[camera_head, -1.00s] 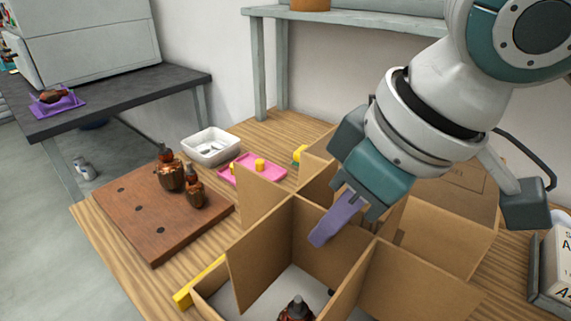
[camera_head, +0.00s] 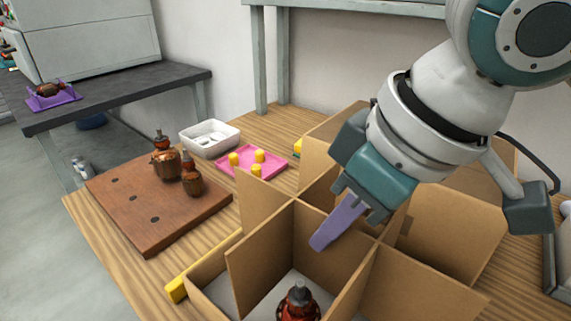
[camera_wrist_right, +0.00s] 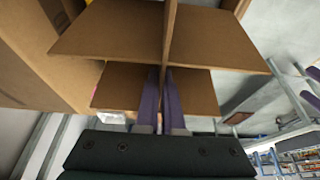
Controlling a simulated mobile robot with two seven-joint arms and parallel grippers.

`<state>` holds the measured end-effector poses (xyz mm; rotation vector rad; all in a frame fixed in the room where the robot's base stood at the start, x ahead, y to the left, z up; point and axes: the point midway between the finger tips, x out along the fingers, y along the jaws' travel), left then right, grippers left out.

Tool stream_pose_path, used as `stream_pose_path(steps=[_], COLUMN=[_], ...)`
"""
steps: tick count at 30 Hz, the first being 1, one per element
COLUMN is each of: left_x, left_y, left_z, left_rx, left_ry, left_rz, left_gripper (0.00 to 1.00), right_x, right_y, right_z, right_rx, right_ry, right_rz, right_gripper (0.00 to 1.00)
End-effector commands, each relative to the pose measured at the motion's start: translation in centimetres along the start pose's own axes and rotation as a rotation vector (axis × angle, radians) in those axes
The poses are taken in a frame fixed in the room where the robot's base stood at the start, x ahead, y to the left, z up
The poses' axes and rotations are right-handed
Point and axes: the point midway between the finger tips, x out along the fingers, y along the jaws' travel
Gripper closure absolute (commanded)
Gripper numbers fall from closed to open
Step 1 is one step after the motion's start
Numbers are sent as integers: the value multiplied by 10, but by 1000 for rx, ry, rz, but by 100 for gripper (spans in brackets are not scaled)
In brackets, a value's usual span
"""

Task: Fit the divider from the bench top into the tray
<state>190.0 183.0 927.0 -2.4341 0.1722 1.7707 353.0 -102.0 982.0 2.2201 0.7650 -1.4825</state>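The divider (camera_head: 262,260) is made of crossed brown cardboard panels. My right gripper (camera_head: 338,222) comes from above with its purple fingers at the crossing. In the right wrist view the fingers (camera_wrist_right: 160,98) straddle a panel of the divider (camera_wrist_right: 168,45), shut on it. The tray (camera_head: 212,266) is a cardboard box with a pale floor below the divider. A copper armature (camera_head: 298,302) stands in it, seen between two panels. The panels' lower edges are partly hidden, so I cannot tell how deep the divider sits. My left gripper is not in view.
A brown board (camera_head: 150,208) with holes and copper armatures stands on the wooden bench at left. Behind it are a white bin (camera_head: 209,140) and a pink tray (camera_head: 274,170) with yellow pieces. Another cardboard carton (camera_head: 338,122) stands behind the divider.

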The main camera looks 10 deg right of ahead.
Motion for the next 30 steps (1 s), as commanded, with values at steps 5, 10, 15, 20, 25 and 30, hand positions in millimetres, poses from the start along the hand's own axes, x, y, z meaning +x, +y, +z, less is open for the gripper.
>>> stream_pose_path(steps=[5, 10, 15, 20, 25, 30], left_x=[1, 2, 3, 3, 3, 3], left_y=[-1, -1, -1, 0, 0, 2], left_z=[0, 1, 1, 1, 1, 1], left_rx=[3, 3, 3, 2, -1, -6], left_ry=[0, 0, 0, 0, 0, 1], left_rz=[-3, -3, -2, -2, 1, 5], left_gripper=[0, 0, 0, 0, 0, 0], right_x=[6, 10, 15, 19, 20, 20], right_y=[0, 0, 0, 0, 0, 0], right_z=[3, 4, 6, 8, 8, 8], right_rx=[0, 1, 1, 1, 0, 0], right_ry=[-1, 0, -1, -1, 0, 0], right_rz=[0, 0, 0, 0, 0, 0], right_gripper=[100, 100, 100, 100, 100, 91])
